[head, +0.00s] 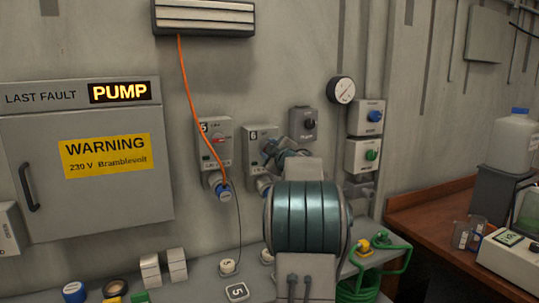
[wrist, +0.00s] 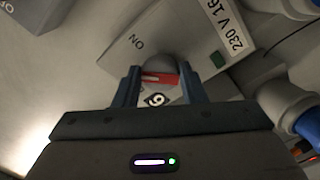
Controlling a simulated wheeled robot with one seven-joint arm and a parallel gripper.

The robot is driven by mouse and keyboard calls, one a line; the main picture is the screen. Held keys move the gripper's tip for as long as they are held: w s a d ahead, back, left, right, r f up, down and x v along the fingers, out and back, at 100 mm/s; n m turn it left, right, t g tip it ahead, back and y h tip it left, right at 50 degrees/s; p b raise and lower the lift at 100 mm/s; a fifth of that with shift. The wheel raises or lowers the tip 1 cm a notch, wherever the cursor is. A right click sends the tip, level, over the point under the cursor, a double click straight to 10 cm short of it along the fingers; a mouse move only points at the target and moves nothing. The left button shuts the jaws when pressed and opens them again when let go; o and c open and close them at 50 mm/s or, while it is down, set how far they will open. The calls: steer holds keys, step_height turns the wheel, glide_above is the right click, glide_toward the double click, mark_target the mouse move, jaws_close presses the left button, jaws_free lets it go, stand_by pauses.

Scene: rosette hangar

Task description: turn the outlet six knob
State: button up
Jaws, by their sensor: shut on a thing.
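The outlet six box (head: 255,135) is a grey wall box with a 6 on its upper left corner. In the wrist view its face (wrist: 185,45) shows tilted, with ON and 230 V lettering, a small green square and a 6 label. Its knob (wrist: 158,67) is grey with a red strip and sits between my fingers. My gripper (wrist: 158,82) is shut on the knob, one finger on each side. In the head view my gripper (head: 272,150) is against the box, and my arm hides the knob and part of the box.
A similar outlet box (head: 215,135) stands just left, with an orange cable (head: 191,90) plugged in below. A small grey box (head: 303,124) and a gauge (head: 341,90) are to the right. The shelf below holds a white cap (head: 228,267) and a green hose (head: 395,262).

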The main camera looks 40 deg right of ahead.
steer(key=shift+n+b, duration=2.05)
steer(key=shift+n, duration=2.55)
steer(key=o, duration=1)
steer(key=shift+r, duration=0.1)
steer(key=shift+s, duration=0.1)
steer(key=b+v, duration=0.2)
steer(key=v, duration=1.1)
steer(key=shift+s+a+b, duration=0.15)
steer(key=shift+s+b, duration=0.15)
steer(key=shift+b, duration=0.05)
steer(key=shift+w, duration=0.1)
